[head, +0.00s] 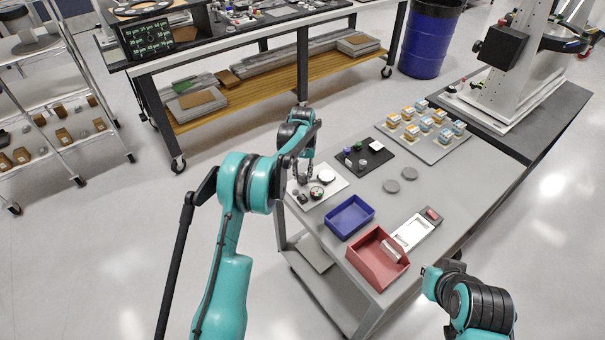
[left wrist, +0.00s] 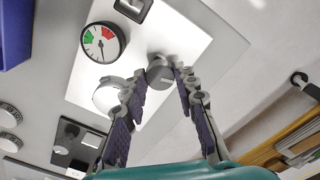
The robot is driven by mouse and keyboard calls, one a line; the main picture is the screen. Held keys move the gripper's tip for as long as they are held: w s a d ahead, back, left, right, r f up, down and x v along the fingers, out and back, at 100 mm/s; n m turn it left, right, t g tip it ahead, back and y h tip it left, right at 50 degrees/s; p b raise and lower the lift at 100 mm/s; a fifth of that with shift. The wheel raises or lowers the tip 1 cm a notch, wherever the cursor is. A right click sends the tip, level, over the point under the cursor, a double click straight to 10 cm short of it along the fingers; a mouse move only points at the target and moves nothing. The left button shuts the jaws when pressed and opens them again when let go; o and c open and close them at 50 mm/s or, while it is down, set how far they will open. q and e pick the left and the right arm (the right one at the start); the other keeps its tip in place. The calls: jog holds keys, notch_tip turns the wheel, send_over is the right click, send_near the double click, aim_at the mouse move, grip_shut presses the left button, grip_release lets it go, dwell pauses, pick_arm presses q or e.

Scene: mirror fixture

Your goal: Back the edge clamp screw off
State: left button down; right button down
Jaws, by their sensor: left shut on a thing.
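The white fixture plate (head: 335,188) lies at the near left corner of the grey table; it fills the middle of the left wrist view (left wrist: 205,48). On it are a round pale disc (left wrist: 107,95), a dial gauge (left wrist: 103,42) with red and green bands, and a grey cylindrical knob (left wrist: 160,72), which looks like the edge clamp screw. My left gripper (left wrist: 162,80) is shut on this knob, one finger at each side. In the head view my left gripper (head: 303,176) is over the plate and hides the knob.
A blue tray (head: 349,216), a red bin (head: 377,259) and a white device (head: 412,232) stand nearer on the table. A black mat (head: 362,157) with small parts, two grey discs (head: 400,180) and a tray of colored blocks (head: 424,128) lie further right.

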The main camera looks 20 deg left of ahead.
aim_at(303, 176)
pick_arm(q)
jog(key=n, duration=0.5)
jog(key=shift+n, duration=2.6)
jog(key=c, duration=1.2)
grip_release()
jog(key=shift+o, duration=0.2)
notch_tip(303, 176, up, 12)
